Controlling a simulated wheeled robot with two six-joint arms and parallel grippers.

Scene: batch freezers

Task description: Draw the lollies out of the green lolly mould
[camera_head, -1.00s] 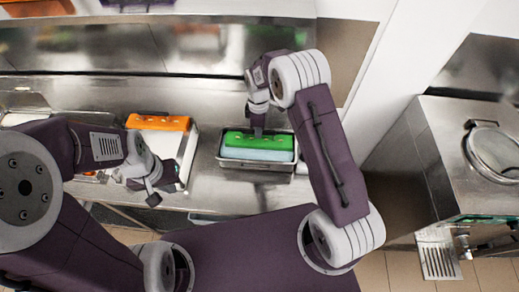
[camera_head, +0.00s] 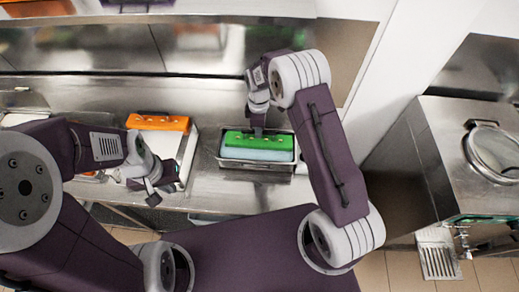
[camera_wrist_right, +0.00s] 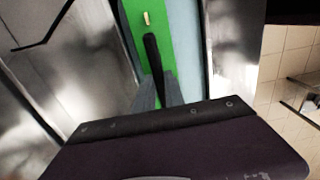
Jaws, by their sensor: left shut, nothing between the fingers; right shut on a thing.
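My left gripper (camera_head: 152,194) is shut and empty near the counter's front edge.
An orange-topped mould (camera_head: 158,123) stands on the counter to the left, behind my left gripper. The steel counter (camera_head: 208,180) is bare between the two moulds. A steel machine with a round lid (camera_head: 493,150) stands at the right, past a white wall post.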

